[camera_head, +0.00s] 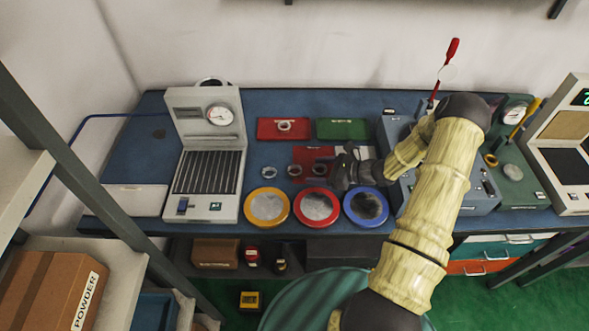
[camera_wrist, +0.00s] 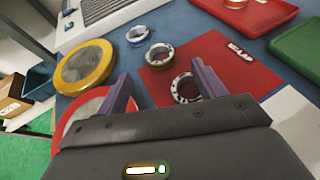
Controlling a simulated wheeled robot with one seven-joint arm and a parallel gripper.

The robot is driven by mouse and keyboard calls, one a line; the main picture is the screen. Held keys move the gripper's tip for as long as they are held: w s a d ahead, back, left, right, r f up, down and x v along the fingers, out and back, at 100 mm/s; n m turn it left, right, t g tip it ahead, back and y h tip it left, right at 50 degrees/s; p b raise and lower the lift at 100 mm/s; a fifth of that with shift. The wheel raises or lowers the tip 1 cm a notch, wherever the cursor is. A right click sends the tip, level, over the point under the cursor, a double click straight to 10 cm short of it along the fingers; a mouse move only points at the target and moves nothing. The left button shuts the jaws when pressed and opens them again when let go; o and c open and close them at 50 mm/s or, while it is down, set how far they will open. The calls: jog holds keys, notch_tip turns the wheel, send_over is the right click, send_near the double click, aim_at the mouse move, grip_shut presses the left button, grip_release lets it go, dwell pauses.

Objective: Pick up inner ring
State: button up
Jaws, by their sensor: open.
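Several metal rings lie at the middle of the bench, and I cannot tell for sure which is the inner ring. A dark ring with light spots (camera_wrist: 185,89) lies on the red mat (camera_wrist: 222,65), in front of and between my fingers, nearer the right one. A second ring (camera_wrist: 159,54) lies at the mat's left edge, and a bluish ring (camera_wrist: 137,35) lies on the blue bench beyond it. In the head view two rings (camera_head: 269,172) (camera_head: 294,170) show left of my gripper (camera_head: 338,172). My gripper (camera_wrist: 161,68) is open and empty, above the mat.
Yellow (camera_head: 266,207), red (camera_head: 315,207) and blue (camera_head: 366,207) round dishes line the front edge. A red tray (camera_head: 268,134) holding a ring and a green tray (camera_head: 342,130) stand behind. A grey gauge machine (camera_head: 206,160) is left; a grey-blue box (camera_head: 470,195) is right.

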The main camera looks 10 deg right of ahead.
aim_at(290, 170)
jog(key=shift+w+a+f, duration=0.2)
jog(key=shift+w+a, duration=0.05)
jog(key=shift+a, duration=0.1)
jog(key=p+x, duration=0.1)
jog(key=x, duration=0.4)
jog(key=shift+f+p, duration=0.25)
jog(key=shift+p, duration=0.1)
jog(key=c, duration=1.1)
jog(key=shift+r, duration=0.15)
notch_tip(290, 170, up, 10)
jog(key=b, duration=0.1)
jog(key=shift+a, duration=0.1)
